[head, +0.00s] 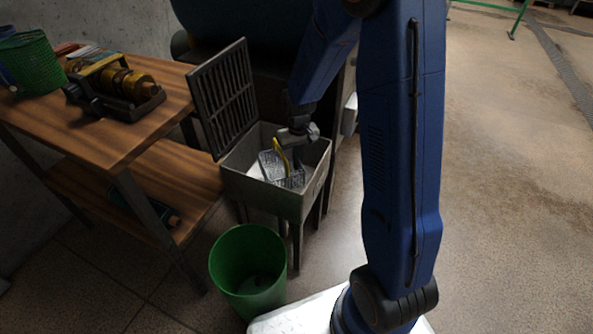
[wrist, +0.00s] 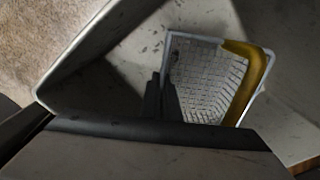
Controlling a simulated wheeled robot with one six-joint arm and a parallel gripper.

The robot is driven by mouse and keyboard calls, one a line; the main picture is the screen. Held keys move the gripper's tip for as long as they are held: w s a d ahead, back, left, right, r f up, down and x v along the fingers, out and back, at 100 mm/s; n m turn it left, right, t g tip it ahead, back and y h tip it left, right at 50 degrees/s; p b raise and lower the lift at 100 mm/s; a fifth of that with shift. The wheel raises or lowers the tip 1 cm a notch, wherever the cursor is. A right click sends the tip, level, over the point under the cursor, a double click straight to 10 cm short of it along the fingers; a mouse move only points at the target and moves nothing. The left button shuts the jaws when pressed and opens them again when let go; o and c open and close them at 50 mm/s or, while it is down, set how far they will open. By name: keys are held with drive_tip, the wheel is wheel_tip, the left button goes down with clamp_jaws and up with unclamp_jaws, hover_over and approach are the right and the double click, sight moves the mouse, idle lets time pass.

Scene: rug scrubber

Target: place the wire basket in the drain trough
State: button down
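The wire basket (head: 268,168) is a grey mesh box with a yellow strip or handle. It is inside the grey drain trough (head: 312,205) and looks slightly tilted in the head view. In the wrist view the basket (wrist: 208,85) lies within the trough walls (wrist: 95,60), its yellow part on the right.
A slatted grate lid (head: 222,98) stands raised behind the trough. A green bin (head: 248,272) stands on the floor in front. A wooden workbench (head: 140,135) at left holds a brass-coloured machine (head: 118,85) and a green mesh basket (head: 32,62). Open floor lies at right.

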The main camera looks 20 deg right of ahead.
drive_tip(key=shift+f, duration=1.95)
drive_tip(key=shift+f, duration=0.1)
drive_tip(key=c, duration=2)
unclamp_jaws()
wheel_tip(320, 180, up, 11)
drive_tip(key=shift+f, duration=0.1)
drive_tip(key=shift+s+r, duration=0.2)
drive_tip(key=shift+r, duration=0.75)
drive_tip(key=s+r+t, duration=0.1)
drive_tip(key=s+r, duration=0.5)
drive_tip(key=s, duration=0.4)
drive_tip(key=s+r+t, duration=0.2)
drive_tip(key=s+r, duration=0.4)
drive_tip(key=s, duration=0.4)
drive_tip(key=s+d+r+t, duration=0.1)
drive_tip(key=s+r, duration=0.5)
drive_tip(key=s, duration=0.4)
drive_tip(key=shift+s+t, duration=0.2)
drive_tip(key=shift+t, duration=0.1)
